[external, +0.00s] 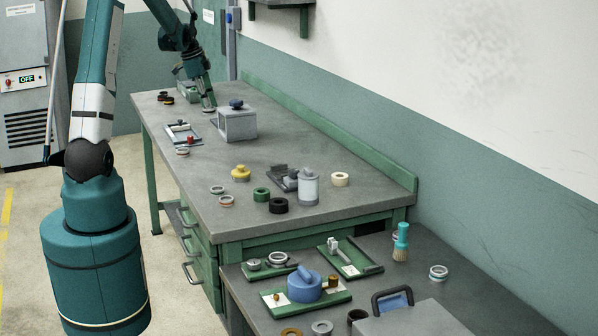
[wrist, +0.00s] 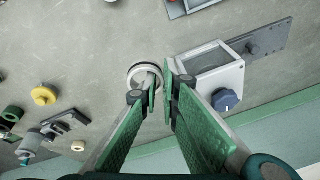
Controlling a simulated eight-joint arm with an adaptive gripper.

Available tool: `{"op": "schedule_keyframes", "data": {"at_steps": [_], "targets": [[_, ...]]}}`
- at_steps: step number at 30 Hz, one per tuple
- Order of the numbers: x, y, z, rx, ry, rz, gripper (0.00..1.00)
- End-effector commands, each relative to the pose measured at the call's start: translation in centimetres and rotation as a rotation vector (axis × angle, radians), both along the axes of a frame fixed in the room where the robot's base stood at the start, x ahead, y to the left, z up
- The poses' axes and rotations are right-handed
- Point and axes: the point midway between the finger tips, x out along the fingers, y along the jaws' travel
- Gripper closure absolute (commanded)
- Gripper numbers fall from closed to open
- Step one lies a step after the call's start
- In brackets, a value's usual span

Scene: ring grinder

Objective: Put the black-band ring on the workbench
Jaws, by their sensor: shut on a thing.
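My gripper (external: 208,107) is low at the far end of the grey-topped green workbench (external: 300,235). In the wrist view my gripper (wrist: 161,88) has its green fingers close together on the right wall of a pale ring with a dark edge line, the black-band ring (wrist: 133,77). One finger reaches inside the ring and the other is outside it. In the external view the ring (external: 209,109) is a small grey shape at the fingertips. I cannot tell whether it touches the bench top.
A grey box with a dark blue knob (external: 238,125) stands close beside the gripper. A tray with a red part (external: 184,133) lies nearby. A yellow pot (external: 241,173), green ring (external: 261,194), black ring (external: 278,205) and grey canister (external: 308,188) stand nearer. Bare bench lies between.

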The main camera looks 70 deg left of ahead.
Motion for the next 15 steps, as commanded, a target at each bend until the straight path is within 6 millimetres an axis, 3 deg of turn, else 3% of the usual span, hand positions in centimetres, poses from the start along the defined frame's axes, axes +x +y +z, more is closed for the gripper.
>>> {"op": "schedule_keyframes", "data": {"at_steps": [6,15], "targets": [[-3.4,2.2,0.0,0.0,0.0,0.044,1.0],[-3.3,2.1,-4.1,0.0,0.0,0.042,1.0]]}}
